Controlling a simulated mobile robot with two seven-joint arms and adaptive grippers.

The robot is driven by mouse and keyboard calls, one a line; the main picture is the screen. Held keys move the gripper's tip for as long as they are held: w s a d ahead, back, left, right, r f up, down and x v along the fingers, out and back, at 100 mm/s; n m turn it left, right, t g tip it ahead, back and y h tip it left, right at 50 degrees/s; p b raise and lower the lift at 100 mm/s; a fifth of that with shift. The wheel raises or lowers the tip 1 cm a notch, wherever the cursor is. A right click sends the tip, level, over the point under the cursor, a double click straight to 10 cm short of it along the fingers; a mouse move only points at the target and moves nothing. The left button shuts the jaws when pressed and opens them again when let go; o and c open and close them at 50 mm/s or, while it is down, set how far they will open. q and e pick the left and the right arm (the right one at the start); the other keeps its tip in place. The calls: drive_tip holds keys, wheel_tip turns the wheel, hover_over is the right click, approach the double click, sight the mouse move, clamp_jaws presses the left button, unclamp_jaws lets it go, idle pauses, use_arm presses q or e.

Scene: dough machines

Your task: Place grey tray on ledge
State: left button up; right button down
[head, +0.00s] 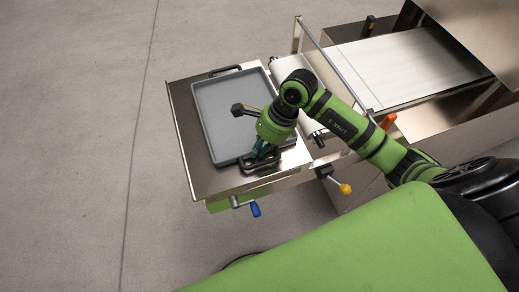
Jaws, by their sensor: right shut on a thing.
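The grey tray (222,112), shallow and rectangular with a raised rim, lies on the shiny metal ledge (184,118) at the left end of the machine. It looks flat, and its inside looks empty. A black handle (225,70) is at its far edge and another (262,168) is at its near edge. My right gripper (262,155) points down at the tray's near edge and is shut on the tray there, by the near handle. The wrist hides part of the tray's right side and the exact grip. My left gripper is not in view.
A machine with a pale conveyor belt (408,62) stands right of the ledge, with a metal guard bar (335,65) across it. A blue-handled crank (255,209) and a yellow-knobbed lever (345,189) stick out at the near side. Open concrete floor (75,150) lies left.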

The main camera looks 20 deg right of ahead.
drive_tip(key=shift+w, duration=0.1)
drive_tip(key=shift+f, duration=0.15)
drive_tip(key=c, duration=1.3)
unclamp_jaws()
drive_tip(key=shift+r, duration=0.2)
drive_tip(key=shift+p+v, duration=3.1)
drive_tip(key=shift+v, duration=2.85)
